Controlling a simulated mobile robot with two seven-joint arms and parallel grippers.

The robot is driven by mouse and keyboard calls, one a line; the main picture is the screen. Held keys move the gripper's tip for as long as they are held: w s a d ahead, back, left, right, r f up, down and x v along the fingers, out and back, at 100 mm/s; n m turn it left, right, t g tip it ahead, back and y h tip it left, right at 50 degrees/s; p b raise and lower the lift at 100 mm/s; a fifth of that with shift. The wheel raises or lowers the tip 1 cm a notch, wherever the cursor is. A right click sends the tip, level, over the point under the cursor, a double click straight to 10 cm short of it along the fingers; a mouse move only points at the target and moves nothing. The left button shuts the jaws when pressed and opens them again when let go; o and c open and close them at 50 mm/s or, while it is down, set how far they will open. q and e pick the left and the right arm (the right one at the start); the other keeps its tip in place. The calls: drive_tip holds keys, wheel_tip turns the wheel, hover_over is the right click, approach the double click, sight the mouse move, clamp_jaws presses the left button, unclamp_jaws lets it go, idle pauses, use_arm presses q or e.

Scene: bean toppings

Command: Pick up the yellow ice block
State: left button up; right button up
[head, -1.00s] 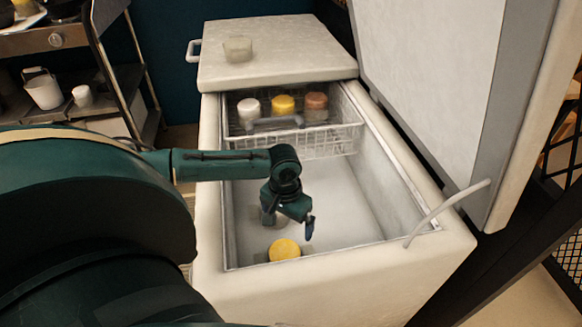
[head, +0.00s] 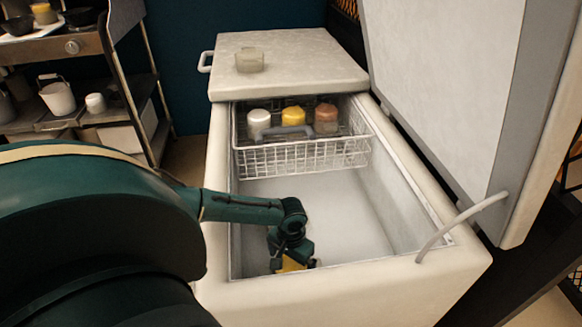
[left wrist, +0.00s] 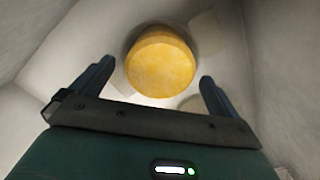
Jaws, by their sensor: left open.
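The yellow ice block (left wrist: 160,62) is a short round cylinder on the white floor of the open chest freezer (head: 340,225). In the head view the yellow block (head: 291,264) is partly covered by my left gripper (head: 292,266), which is down inside the freezer over it. In the left wrist view my left gripper (left wrist: 152,82) is open, with a finger on each side of the picture and the block ahead between and beyond the fingertips. I cannot see the fingers touching it. My right gripper is not in view.
A wire basket (head: 305,158) at the freezer's back holds white, yellow and reddish-brown round blocks. A small clear container (head: 250,61) sits on the closed rear lid. The raised lid (head: 440,90) stands at the right. A shelf (head: 90,130) is at the left.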

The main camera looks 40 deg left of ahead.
use_arm(q)
drive_tip(key=shift+f, duration=0.4)
drive_tip(key=shift+c, duration=0.2)
drive_tip(key=shift+r, duration=0.1)
drive_tip(key=c, duration=1.7)
